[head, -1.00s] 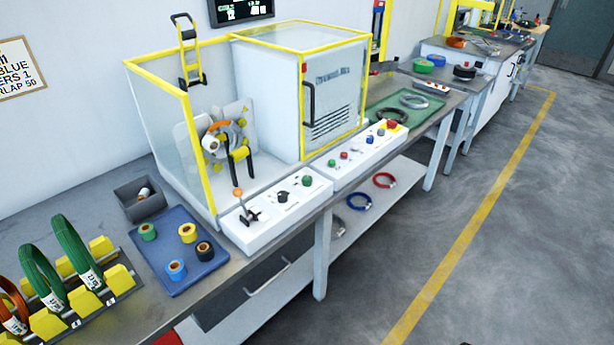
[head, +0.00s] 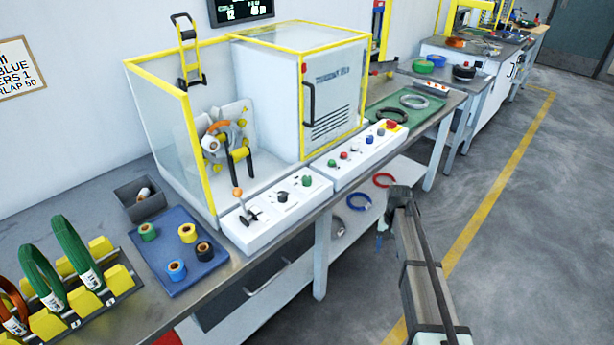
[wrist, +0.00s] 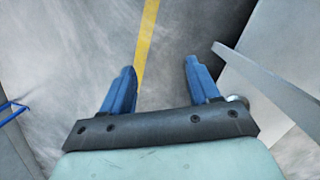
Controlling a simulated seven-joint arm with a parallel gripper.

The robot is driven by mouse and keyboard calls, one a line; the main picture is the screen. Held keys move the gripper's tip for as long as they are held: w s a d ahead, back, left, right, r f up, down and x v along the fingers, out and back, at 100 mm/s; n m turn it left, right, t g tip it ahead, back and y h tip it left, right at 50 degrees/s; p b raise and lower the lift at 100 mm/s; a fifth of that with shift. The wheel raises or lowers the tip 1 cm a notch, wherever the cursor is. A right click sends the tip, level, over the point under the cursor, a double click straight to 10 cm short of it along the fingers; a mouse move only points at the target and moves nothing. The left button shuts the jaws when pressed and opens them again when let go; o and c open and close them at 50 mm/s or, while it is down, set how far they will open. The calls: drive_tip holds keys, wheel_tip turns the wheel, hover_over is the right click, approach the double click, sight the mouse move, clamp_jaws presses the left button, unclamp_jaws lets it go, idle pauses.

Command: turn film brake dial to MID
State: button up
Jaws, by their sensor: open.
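The near control panel (head: 262,222) on the bench front carries a lever with an orange knob (head: 238,192), a black dial (head: 283,196) and a green knob (head: 307,181). The black dial looks like the film brake dial, but its label and setting are too small to read. My gripper (wrist: 160,75) is open and empty, its two blue fingers apart above the floor in the wrist view. In the head view my gripper (head: 380,241) hangs in front of the bench, right of the panel and away from the dial.
A second panel (head: 355,158) with several buttons and a red one on yellow lies to the right. The yellow-framed machine (head: 335,85) stands behind the panels. The bench edge (wrist: 270,80) is close at right in the wrist view. The floor (head: 520,220) before the bench is clear.

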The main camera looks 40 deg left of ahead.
drive_tip(key=s+a+r+n+t, duration=0.1)
drive_tip(key=a+r, duration=1.4)
drive_tip(key=a, duration=0.1)
drive_tip(key=n+y, duration=0.1)
approach(307, 178)
drive_tip(key=shift+t, duration=0.4)
drive_tip(key=f, duration=0.9)
drive_tip(key=shift+s+d, duration=0.1)
drive_tip(key=shift+s, duration=0.2)
drive_tip(key=shift+n, duration=0.3)
drive_tip(key=c, duration=1)
